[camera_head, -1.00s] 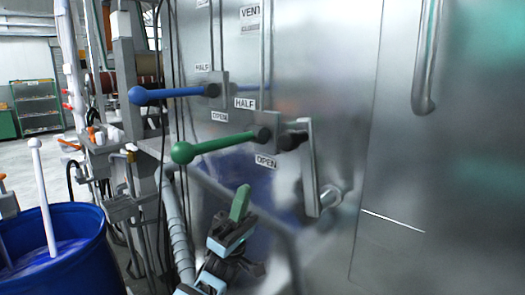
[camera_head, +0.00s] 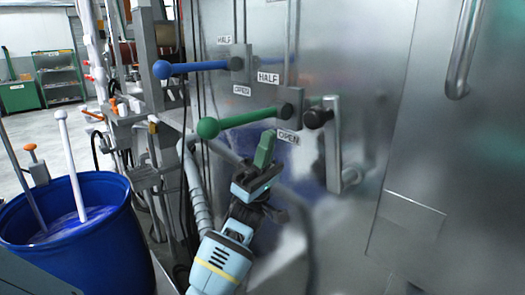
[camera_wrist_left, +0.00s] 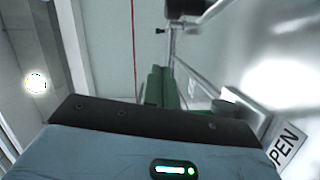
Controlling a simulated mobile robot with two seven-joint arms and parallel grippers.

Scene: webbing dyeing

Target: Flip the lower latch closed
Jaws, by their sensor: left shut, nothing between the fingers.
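A grey metal latch bar (camera_head: 333,150) hangs nearly upright on the steel panel, with a dark knob (camera_head: 318,117) at its upper left and a bracket at its lower end. I cannot tell for sure whether it is the lower latch. A green ball-ended lever (camera_head: 238,119) points left beside it, above an OPEN label (camera_head: 288,137). My left gripper (camera_head: 265,148), with green fingers, is shut and empty just below the green lever, left of the latch bar. In the left wrist view its fingers (camera_wrist_left: 158,85) point away; the OPEN label (camera_wrist_left: 285,146) is at right. My right gripper is not in view.
A blue ball-ended lever (camera_head: 195,67) is above the green one. A vertical door handle (camera_head: 463,50) is at upper right. A blue barrel (camera_head: 100,245) with white rods stands at lower left. Pipes and cables run left of the panel.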

